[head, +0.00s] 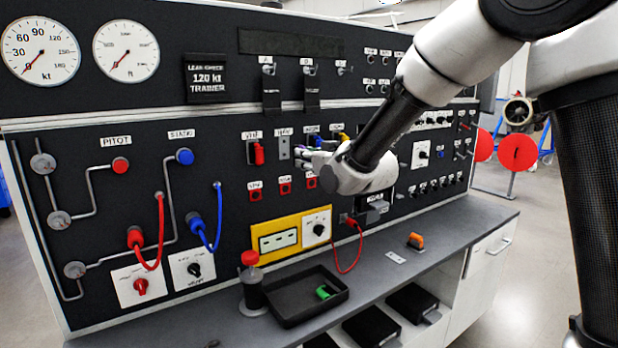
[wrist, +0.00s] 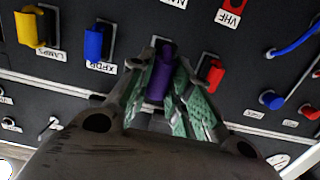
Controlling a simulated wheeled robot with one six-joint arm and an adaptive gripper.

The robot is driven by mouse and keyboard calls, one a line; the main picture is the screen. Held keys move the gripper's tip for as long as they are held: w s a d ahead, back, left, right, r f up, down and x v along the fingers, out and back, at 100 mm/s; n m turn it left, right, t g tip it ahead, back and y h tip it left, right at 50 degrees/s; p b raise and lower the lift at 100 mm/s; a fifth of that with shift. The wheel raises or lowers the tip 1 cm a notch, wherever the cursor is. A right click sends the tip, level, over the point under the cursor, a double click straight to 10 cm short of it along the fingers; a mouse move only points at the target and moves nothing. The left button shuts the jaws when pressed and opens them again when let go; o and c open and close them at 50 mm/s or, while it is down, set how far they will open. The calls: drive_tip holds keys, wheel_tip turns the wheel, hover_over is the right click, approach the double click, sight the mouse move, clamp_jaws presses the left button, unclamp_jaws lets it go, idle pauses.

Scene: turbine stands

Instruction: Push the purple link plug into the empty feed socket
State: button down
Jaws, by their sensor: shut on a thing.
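The purple link plug (wrist: 160,75) is held between the green-padded fingers of my gripper (wrist: 166,92). In the head view my gripper (head: 308,156) is at the panel, just right of the grey NAV socket plate (head: 284,147), whose face shows no plug. In the wrist view the purple plug lies between the blue XPDR plug (wrist: 98,42) and the red VHF plug (wrist: 213,77), in line with the NAV label. The plug covers most of the socket there. I cannot tell whether its tip touches the socket.
A yellow plug (wrist: 33,27) sits in the LAMPS socket. Red and blue hoses hang at the panel's left. On the bench are a black tray (head: 296,309) with a green item, a red-capped bottle (head: 252,287) and an orange item (head: 415,241).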

drive_tip(key=shift+r+t+y, duration=0.1)
drive_tip(key=shift+t+y, duration=0.2)
drive_tip(key=shift+t, duration=0.1)
drive_tip(key=shift+w+a, duration=0.1)
drive_tip(key=shift+w, duration=0.05)
drive_tip(key=shift+x, duration=2.25)
drive_tip(key=shift+x, duration=0.8)
drive_tip(key=shift+w+a+r, duration=0.15)
drive_tip(key=shift+w+r, duration=0.05)
drive_tip(key=shift+w+r, duration=0.15)
drive_tip(key=shift+r, duration=0.05)
